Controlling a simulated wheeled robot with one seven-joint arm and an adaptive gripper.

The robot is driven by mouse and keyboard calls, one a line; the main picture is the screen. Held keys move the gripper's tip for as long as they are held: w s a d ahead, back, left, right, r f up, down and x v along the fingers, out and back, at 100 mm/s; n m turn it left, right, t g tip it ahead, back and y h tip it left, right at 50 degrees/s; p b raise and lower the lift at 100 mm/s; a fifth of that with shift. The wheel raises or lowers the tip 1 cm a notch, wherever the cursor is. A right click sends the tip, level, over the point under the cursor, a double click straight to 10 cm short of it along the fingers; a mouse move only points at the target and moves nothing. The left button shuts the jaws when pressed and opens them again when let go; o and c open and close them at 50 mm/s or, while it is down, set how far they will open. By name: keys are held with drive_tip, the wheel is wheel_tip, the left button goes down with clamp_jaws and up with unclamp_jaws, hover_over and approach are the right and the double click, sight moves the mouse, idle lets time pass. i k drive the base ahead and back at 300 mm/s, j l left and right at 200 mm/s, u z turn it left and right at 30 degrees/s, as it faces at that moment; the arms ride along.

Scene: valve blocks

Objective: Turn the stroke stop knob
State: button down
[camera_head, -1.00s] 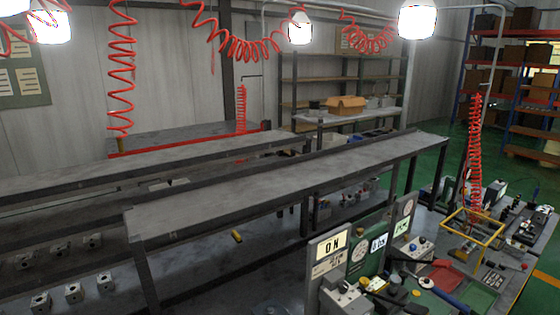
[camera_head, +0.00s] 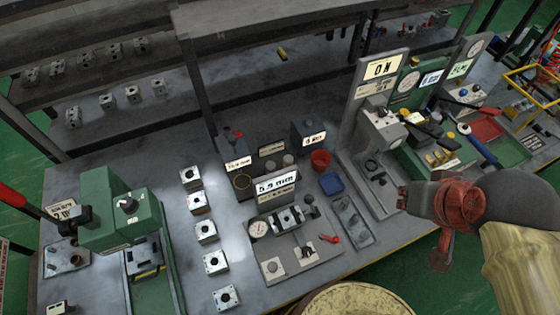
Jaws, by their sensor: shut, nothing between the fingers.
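No label that I can read names the stroke stop knob, so I cannot tell which knob it is. A fixture (camera_head: 325,252) in the middle of the bench carries a "5.9 mm" sign (camera_head: 276,183), a dial gauge (camera_head: 258,229) and a small dark knob (camera_head: 309,199). A green press (camera_head: 122,228) at the left has a dark knob (camera_head: 127,204) on its head. A grey press (camera_head: 380,130) under an "ON" sign stands right of centre. My gripper (camera_head: 402,198) is at the right, pointing left, shut and empty. It appears above the bench's front edge, apart from these knobs.
Several valve blocks (camera_head: 204,232) stand in a column between the green press and the fixture. A red cup (camera_head: 320,160), a blue tray (camera_head: 332,184) and a grey tray (camera_head: 352,221) lie near the fixture. A raised shelf (camera_head: 270,25) runs behind.

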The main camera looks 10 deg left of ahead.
sight(307, 252)
drive_tip(key=k+u, duration=0.1)
drive_tip(key=u, duration=1.05)
